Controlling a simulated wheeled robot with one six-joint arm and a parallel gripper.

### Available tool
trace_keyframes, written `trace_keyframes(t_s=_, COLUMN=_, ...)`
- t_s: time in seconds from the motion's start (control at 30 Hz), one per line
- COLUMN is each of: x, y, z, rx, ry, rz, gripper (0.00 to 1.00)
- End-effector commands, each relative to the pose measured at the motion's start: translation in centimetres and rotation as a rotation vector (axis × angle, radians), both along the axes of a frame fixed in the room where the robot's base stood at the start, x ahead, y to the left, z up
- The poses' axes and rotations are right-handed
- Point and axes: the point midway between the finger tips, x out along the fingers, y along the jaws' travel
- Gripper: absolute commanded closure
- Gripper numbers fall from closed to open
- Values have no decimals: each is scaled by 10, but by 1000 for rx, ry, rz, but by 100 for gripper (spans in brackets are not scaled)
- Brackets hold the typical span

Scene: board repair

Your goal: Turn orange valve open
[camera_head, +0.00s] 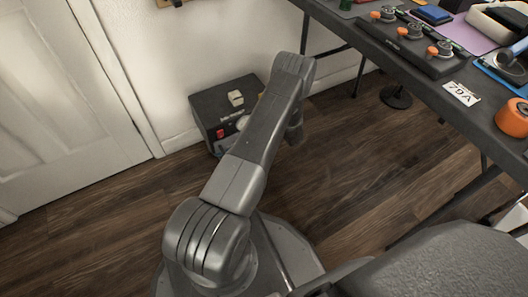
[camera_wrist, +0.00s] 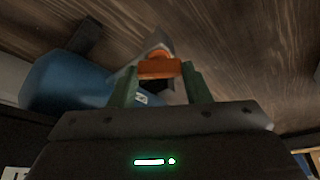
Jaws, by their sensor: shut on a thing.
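The orange valve (camera_wrist: 158,69) shows in the wrist view as an orange bar with a rounded part behind it. My gripper (camera_wrist: 160,82) has its two green fingers on either side of the orange bar, shut on it. A grey, angular piece stands just behind the valve. The fingers hide part of the valve, and I cannot tell how far it is turned. In the head view my arm reaches down beside a dark box, and I cannot make out the valve or the fingertips there.
A blue rounded body (camera_wrist: 70,84) lies close to the left of the fingers. The dark box (camera_head: 243,88) with a red switch stands by the wall. A black table (camera_head: 425,88) with several orange-topped parts is at the right. The wooden floor (camera_head: 345,190) between is clear.

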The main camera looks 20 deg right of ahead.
Motion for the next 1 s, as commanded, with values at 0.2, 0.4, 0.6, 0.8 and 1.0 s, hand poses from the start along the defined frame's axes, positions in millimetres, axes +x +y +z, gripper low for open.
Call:
trace_keyframes(t_s=0.2, x=1, y=-1, z=-2, rx=-1, ry=0, rz=173, gripper=79)
trace_keyframes(t_s=0.4, x=2, y=0, z=-2, rx=0, ry=0, rz=286, gripper=79)
trace_keyframes(t_s=0.6, x=2, y=0, z=-1, rx=1, ry=1, rz=351, gripper=79)
trace_keyframes(t_s=0.8, x=2, y=0, z=0, rx=2, ry=1, rz=374, gripper=79)
trace_keyframes(t_s=1.0, x=2, y=0, z=0, rx=3, ry=0, rz=377, gripper=79)
